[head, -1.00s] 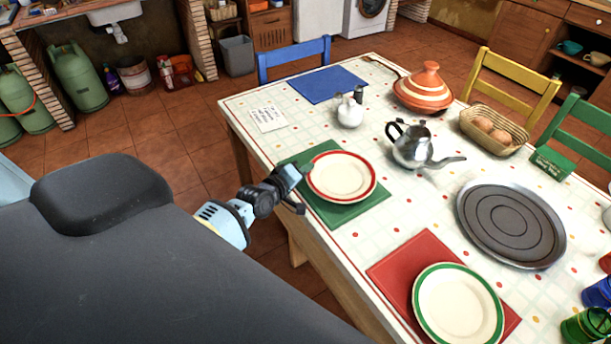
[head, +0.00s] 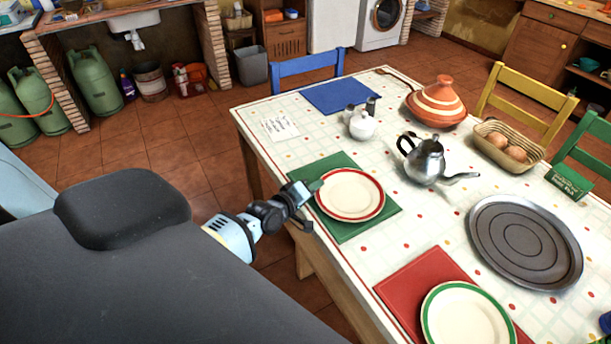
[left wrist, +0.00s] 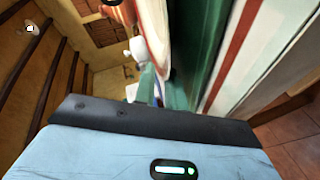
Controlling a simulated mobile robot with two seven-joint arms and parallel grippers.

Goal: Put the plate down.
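A cream plate with a red rim (head: 350,195) lies flat on the green placemat (head: 384,221) near the table's left edge. My left gripper (head: 309,206) is at the plate's left rim, with its fingers spread apart. One finger is near the rim and the other is lower, by the table edge. I cannot tell whether a finger touches the plate. My right gripper is in neither view.
The patterned table (head: 420,230) also holds a teapot (head: 425,160), a tagine (head: 437,101), a bread basket (head: 509,146), a round metal tray (head: 525,243) and a green-rimmed plate (head: 466,318) on a red mat. Chairs stand around it. A small white pot (head: 362,126) is behind the red-rimmed plate.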

